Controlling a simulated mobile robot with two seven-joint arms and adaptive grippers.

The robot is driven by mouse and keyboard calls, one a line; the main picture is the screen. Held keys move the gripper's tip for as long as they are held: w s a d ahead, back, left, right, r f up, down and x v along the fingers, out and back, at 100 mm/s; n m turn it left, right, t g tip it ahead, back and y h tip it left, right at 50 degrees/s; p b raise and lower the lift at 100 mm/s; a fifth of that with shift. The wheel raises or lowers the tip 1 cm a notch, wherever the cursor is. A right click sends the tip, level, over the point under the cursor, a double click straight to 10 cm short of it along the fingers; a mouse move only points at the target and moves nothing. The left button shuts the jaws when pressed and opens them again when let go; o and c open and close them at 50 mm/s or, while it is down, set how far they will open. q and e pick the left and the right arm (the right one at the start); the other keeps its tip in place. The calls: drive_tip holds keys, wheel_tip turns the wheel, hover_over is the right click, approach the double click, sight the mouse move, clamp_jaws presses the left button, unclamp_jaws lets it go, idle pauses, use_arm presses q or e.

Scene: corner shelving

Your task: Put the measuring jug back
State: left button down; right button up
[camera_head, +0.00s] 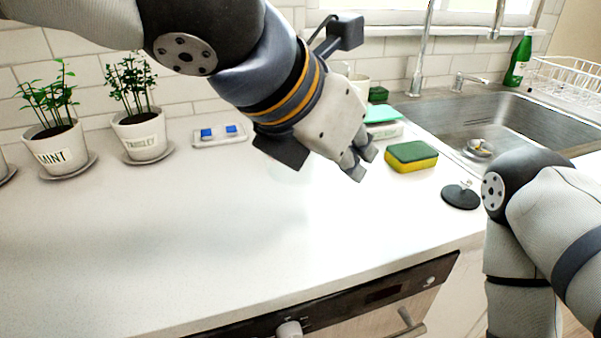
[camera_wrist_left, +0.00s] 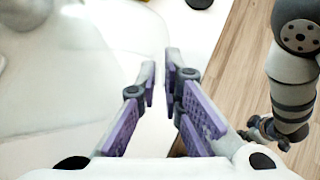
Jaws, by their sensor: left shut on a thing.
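My left gripper (camera_head: 361,162) is over the counter, fingers pointing down and to the right. In the left wrist view its purple-padded fingers (camera_wrist_left: 161,80) are close together. A large clear, see-through body, which looks like the measuring jug (camera_wrist_left: 85,70), fills the left of that view beside the fingers. I take the gripper to be shut on its thin edge or handle; the exact contact is hard to see. In the head view the jug is mostly hidden behind my gripper. My right gripper (camera_wrist_left: 266,132) shows small in the left wrist view, its jaws unclear.
Pots of mint (camera_head: 56,145) and parsley (camera_head: 140,136) stand at the left, with a small tray (camera_head: 220,142) beside them. A green-yellow sponge (camera_head: 411,157), a black disc (camera_head: 461,196) and the sink (camera_head: 470,115) are at the right. The front-left counter (camera_head: 150,250) is clear.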

use_arm(q)
drive_tip(key=a+f, duration=0.1)
drive_tip(key=f, duration=0.1)
drive_tip(key=a+f, duration=0.1)
drive_tip(key=f, duration=0.1)
drive_tip(key=a+f, duration=0.2)
drive_tip(key=shift+w+a, duration=0.1)
drive_tip(key=shift+w, duration=0.15)
drive_tip(key=shift+w+f, duration=0.1)
drive_tip(key=shift+f, duration=1.1)
drive_tip(key=shift+f, duration=0.1)
drive_tip(key=c, duration=1.8)
unclamp_jaws()
drive_tip(key=shift+f, duration=0.1)
drive_tip(key=shift+o, duration=0.2)
